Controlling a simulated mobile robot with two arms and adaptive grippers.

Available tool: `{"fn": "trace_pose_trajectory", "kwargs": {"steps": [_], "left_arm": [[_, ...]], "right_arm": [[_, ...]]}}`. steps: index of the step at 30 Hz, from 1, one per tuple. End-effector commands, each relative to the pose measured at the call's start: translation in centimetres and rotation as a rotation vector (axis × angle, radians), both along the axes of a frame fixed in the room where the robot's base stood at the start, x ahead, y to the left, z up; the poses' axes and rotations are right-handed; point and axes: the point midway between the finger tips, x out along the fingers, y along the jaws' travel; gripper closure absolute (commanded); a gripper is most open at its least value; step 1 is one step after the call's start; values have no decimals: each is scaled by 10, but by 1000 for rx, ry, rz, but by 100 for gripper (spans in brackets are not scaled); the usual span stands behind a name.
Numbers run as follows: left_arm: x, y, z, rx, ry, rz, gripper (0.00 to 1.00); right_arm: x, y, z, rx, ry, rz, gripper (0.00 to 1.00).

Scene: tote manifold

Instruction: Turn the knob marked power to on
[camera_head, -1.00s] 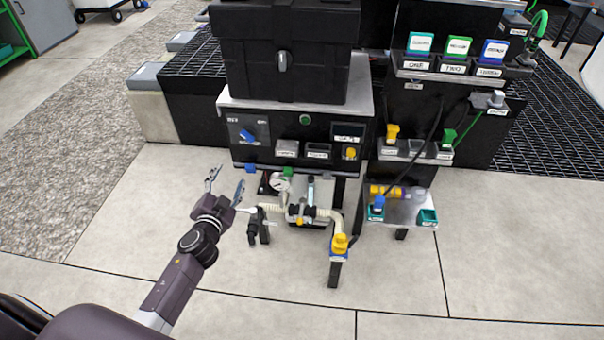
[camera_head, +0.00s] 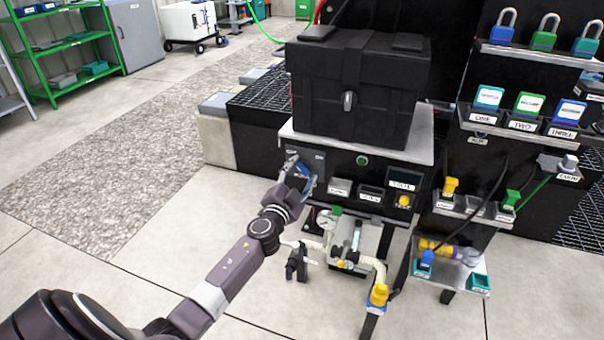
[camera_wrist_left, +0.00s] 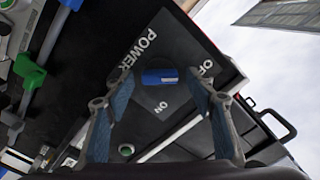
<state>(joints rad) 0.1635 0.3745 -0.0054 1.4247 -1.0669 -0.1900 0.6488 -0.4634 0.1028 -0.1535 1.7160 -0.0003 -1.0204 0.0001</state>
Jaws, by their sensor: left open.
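The blue power knob (camera_wrist_left: 160,77) sits on a dark panel in the left wrist view, with POWER, OFF and ON printed around it. Its bar lies roughly level in that picture, its right end toward OFF, with ON below. My left gripper (camera_wrist_left: 160,96) is open, its blue-padded fingers on either side of the knob in this view. A gap shows between each finger and the knob; contact is not seen. In the head view my left gripper (camera_head: 300,174) is at the left end of the panel front and partly covers the knob. My right gripper is not in view.
A black case (camera_head: 362,85) stands on top of the panel box. A green button (camera_head: 362,160) and a yellow knob (camera_head: 404,201) are to the right. Pipes with a gauge (camera_head: 327,219) are below. Open floor lies to the left.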

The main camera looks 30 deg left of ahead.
Motion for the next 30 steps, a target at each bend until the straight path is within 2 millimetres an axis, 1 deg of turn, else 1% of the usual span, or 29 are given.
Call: {"fn": "trace_pose_trajectory", "kwargs": {"steps": [7,18,25,30], "left_arm": [[0,0,0,0,1,-1,50],[0,0,0,-1,0,-1,91],[0,-1,-1,14,5,-1,91],[0,-1,-1,74,19,-2,91]], "right_arm": [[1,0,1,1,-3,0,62],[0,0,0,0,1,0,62],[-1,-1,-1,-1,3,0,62],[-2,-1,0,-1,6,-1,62]]}}
